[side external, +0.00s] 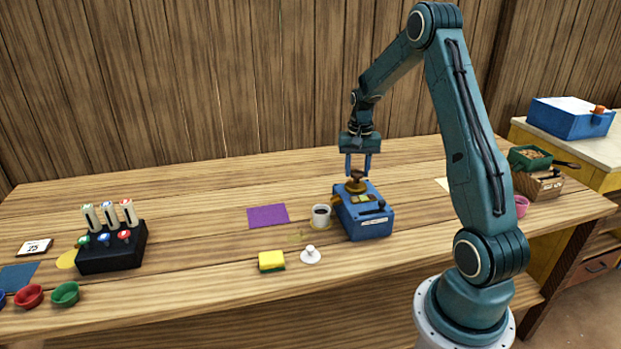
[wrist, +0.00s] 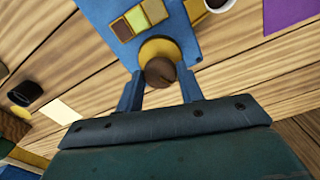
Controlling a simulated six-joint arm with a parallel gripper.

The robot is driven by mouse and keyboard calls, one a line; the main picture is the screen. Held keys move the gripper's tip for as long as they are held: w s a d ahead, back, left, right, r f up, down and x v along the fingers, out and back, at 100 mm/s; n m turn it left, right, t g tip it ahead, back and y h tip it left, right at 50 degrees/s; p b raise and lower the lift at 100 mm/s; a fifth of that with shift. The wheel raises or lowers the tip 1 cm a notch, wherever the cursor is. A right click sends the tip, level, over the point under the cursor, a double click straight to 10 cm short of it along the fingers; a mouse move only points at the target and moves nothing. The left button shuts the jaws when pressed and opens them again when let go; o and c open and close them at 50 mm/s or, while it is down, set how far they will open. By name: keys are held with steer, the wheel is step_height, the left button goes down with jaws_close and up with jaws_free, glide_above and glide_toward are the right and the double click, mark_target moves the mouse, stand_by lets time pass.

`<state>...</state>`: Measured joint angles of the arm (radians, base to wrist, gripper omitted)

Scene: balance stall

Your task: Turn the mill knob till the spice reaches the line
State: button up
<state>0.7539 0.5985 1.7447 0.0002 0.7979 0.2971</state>
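The mill is a blue box (side external: 368,222) on the table. It has a brass disc and a brown knob (side external: 355,178) on top, and a dark handle on its upper face. In the wrist view the knob (wrist: 160,71) sits on a yellow disc beside a strip of coloured squares (wrist: 140,18). My gripper (side external: 358,170) points down over the knob. Its fingers are apart on either side, with gaps showing in the wrist view. A white cup (side external: 321,216) with dark contents stands left of the mill. I cannot make out a fill line or the spice level.
A white lidded piece (side external: 311,255) and a yellow sponge (side external: 271,261) lie in front of the mill. A purple mat (side external: 268,215) lies left of the cup. A black stand (side external: 112,248) and small bowls are far left. A wooden crate (side external: 540,184) stands right, behind my arm.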

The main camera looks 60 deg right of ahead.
mark_target(357, 172)
steer(key=o, duration=0.4)
steer(key=shift+c, duration=0.2)
steer(key=shift+r, duration=0.15)
step_height(357, 172, up, 14)
steer(key=shift+f, duration=0.25)
stand_by(0.4)
